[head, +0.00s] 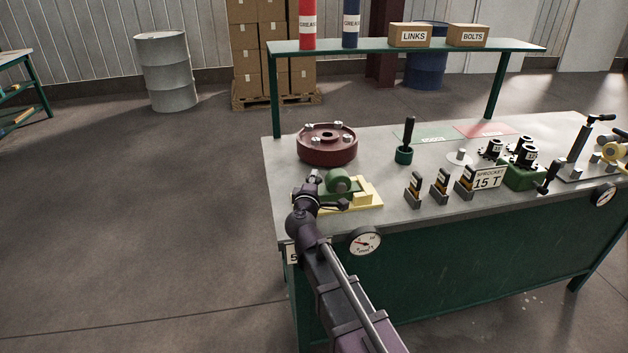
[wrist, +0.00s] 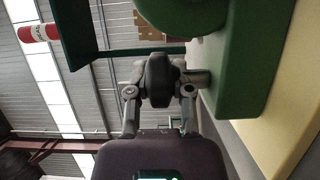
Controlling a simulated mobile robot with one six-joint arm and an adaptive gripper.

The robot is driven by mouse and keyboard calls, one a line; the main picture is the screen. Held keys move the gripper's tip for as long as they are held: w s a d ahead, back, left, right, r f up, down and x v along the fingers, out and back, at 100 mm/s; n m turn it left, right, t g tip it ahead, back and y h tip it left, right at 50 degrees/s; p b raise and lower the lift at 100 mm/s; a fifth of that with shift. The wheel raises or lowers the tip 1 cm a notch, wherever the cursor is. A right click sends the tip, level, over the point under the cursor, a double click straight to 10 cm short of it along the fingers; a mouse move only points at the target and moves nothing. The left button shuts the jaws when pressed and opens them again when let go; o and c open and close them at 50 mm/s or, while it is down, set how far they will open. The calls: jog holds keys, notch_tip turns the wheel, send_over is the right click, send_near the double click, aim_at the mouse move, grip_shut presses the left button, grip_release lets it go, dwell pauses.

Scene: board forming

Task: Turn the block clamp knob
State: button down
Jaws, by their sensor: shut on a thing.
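The green block clamp (head: 338,184) sits on a yellow base (head: 371,194) at the near left corner of the workbench. In the wrist view its green body (wrist: 240,70) fills the upper right, with the yellow base (wrist: 293,85) beside it. A dark rounded knob (wrist: 160,80) stands at the side of the green body. My gripper (head: 334,204) reaches in at the near side of the clamp. In the wrist view my gripper (wrist: 160,92) has one finger on each side of the knob and is shut on it. The knob is hard to make out in the head view.
A dark red round drum (head: 327,151) stands behind the clamp. Several small grey-and-black holders stand to its right, by a "SPROCKET 15 T" sign (head: 487,179). A round dial (head: 365,241) hangs at the bench's front edge. Bare bench top (head: 395,215) lies right of the clamp.

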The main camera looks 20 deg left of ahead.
jog(key=c, duration=0.5)
grip_release()
jog(key=shift+s, duration=0.15)
jog(key=s, duration=0.3)
jog(key=s+d, duration=0.1)
jog(key=s, duration=0.3)
jog(key=s+d, duration=0.1)
jog(key=s, duration=0.3)
jog(key=shift+s, duration=0.25)
